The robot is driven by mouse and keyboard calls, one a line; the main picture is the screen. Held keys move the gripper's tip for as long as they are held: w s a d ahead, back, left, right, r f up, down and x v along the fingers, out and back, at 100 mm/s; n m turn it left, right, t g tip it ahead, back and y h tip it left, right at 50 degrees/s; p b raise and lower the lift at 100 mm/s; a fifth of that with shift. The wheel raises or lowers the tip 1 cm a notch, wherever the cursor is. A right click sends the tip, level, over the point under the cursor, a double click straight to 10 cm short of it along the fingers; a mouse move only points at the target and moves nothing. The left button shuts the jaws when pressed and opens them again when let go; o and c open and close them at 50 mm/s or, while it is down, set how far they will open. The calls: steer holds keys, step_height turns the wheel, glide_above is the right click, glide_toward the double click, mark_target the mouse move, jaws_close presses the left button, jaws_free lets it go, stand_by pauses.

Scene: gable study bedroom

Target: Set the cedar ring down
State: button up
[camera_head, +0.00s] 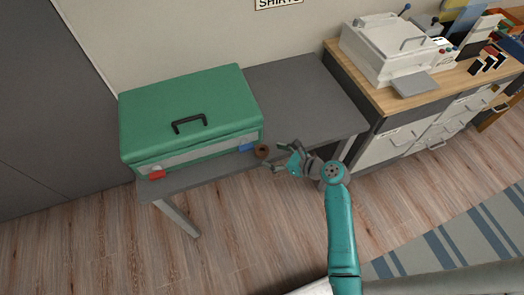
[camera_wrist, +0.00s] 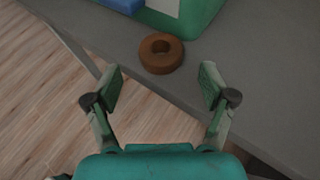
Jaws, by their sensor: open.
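The cedar ring (camera_wrist: 161,54) is a small brown ring with a central hole. It lies flat on the grey table (camera_wrist: 255,85) near its front edge, close to the green case. The ring also shows in the head view (camera_head: 262,151), at the right front corner of the case. My gripper (camera_wrist: 160,85) is open, with its two fingers apart and nothing between them. The ring lies just beyond the fingertips in the wrist view and appears apart from both. In the head view my gripper (camera_head: 275,157) is just right of the ring, at the table's front edge.
A large green case (camera_head: 185,105) with a black handle, a red tab and a blue tab (camera_head: 247,147) fills the table's left part. The table top (camera_head: 305,95) is bare to its right. A wooden-topped cabinet (camera_head: 375,92) with a white machine stands further right.

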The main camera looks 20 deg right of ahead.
mark_target(266, 152)
steer(key=shift+x, duration=1.75)
steer(key=shift+r, duration=0.15)
steer(key=c, duration=1.1)
steer(key=shift+r, duration=0.15)
